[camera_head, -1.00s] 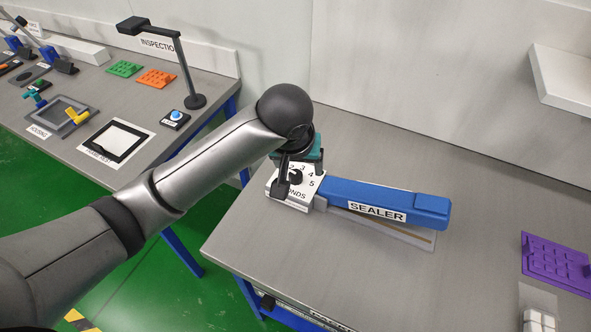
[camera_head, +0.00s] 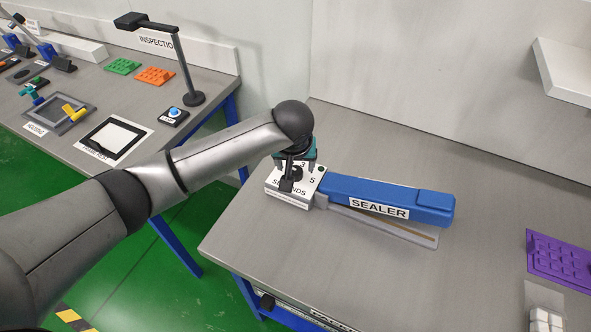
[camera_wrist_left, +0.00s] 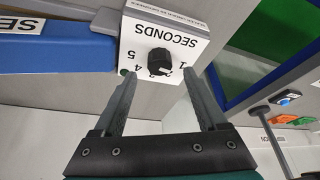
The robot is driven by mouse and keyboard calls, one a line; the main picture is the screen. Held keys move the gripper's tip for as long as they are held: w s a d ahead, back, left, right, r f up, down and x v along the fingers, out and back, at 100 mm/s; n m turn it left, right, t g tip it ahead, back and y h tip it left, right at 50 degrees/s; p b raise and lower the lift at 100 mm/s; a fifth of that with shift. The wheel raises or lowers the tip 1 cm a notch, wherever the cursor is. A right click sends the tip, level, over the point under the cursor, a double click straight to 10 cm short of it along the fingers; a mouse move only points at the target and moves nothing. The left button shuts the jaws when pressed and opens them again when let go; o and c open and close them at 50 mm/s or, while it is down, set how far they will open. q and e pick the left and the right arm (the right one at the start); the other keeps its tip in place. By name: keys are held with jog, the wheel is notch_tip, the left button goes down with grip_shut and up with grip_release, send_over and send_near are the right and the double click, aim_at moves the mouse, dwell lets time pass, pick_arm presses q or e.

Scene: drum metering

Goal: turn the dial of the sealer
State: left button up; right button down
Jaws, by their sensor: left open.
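The sealer (camera_head: 427,211) lies on the grey bench, a long blue arm with a white dial box (camera_head: 288,200) at its left end. The box is marked SECONDS with numbers around a black round dial (camera_wrist_left: 160,62). My left gripper (camera_head: 296,178) is over the box and partly hides the dial and numbers in the head view. In the left wrist view its open fingers (camera_wrist_left: 159,76) point at the dial, one on each side, with a visible gap to it on both sides. How far the tips are above the box I cannot tell. My right gripper is out of view.
A purple studded tray (camera_head: 557,262) and white blocks (camera_head: 543,319) lie at the bench's right. A white shelf (camera_head: 565,75) juts from the wall. A second bench at the left holds a lamp (camera_head: 186,65) and a blue button (camera_head: 173,112). The bench front is clear.

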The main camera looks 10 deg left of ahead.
aim_at(296, 170)
pick_arm(q)
jog(key=shift+b+x, duration=0.3)
jog(key=shift+x, duration=1.4)
jog(key=shift+c, duration=0.2)
grip_shut()
